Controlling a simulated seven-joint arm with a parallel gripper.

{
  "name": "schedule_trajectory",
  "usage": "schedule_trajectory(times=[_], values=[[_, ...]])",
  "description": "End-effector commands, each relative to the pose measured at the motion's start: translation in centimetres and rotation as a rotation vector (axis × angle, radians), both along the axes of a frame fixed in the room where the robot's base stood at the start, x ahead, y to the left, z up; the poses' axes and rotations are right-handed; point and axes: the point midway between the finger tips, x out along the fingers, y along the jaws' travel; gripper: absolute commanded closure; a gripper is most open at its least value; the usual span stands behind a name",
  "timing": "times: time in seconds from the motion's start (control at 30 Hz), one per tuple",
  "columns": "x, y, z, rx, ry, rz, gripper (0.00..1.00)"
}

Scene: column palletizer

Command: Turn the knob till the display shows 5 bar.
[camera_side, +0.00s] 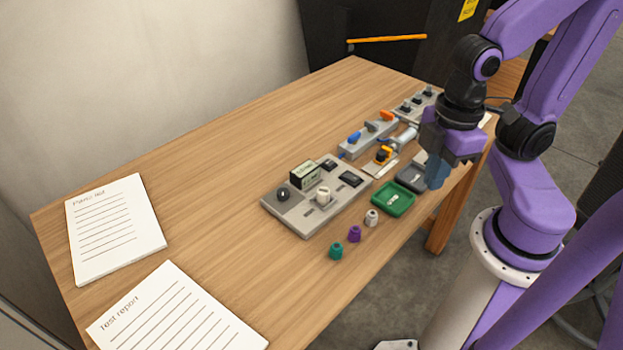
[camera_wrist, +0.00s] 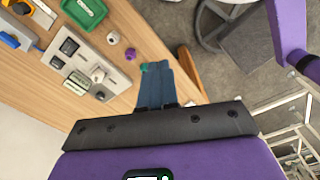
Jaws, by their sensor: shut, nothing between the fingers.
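A grey control panel (camera_side: 297,216) lies on the table. It carries a small upright display (camera_side: 305,175), a round black knob (camera_side: 283,194) at its left end and a white knob (camera_side: 324,196) near its front. The display's text is too small to read. In the wrist view the panel (camera_wrist: 112,82) is at the left, with the white knob (camera_wrist: 98,74), the display (camera_wrist: 76,84) and the black knob (camera_wrist: 102,96). My gripper (camera_side: 436,184) is shut and empty, right of the panel near the table's front edge, well apart from both knobs. Its blue fingers (camera_wrist: 168,62) show in the wrist view.
Teal (camera_side: 336,251), purple (camera_side: 355,234) and white (camera_side: 371,217) caps stand in front of the panel. A green tray (camera_side: 378,208) lies right of it. Other control blocks (camera_side: 367,138) stand behind. Two paper sheets (camera_side: 115,228) lie left; the wood between is clear.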

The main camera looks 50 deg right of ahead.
Motion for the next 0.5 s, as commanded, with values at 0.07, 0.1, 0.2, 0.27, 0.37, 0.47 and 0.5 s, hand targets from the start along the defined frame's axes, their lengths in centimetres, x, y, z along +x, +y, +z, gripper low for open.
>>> schedule_trajectory(times=[0.07, 0.1, 0.2, 0.27, 0.37, 0.47, 0.5], values=[[0.0, 0.0, 0.0, 0.0, 0.0, 0.0, 1.0], [0.0, 0.0, 0.0, 0.0, 0.0, 0.0, 0.9], [0.4, 0.3, 0.1, -0.001, 0.0, 0.015, 0.58], [1.0, 0.8, 0.2, -0.003, -0.001, 0.042, 0.42], [3.1, 2.2, 0.6, -0.008, -0.003, 0.131, 0.42], [6.1, 4.0, 0.9, -0.013, -0.004, 0.257, 0.42], [7.5, 4.6, 1.0, -0.015, -0.005, 0.311, 0.42]])
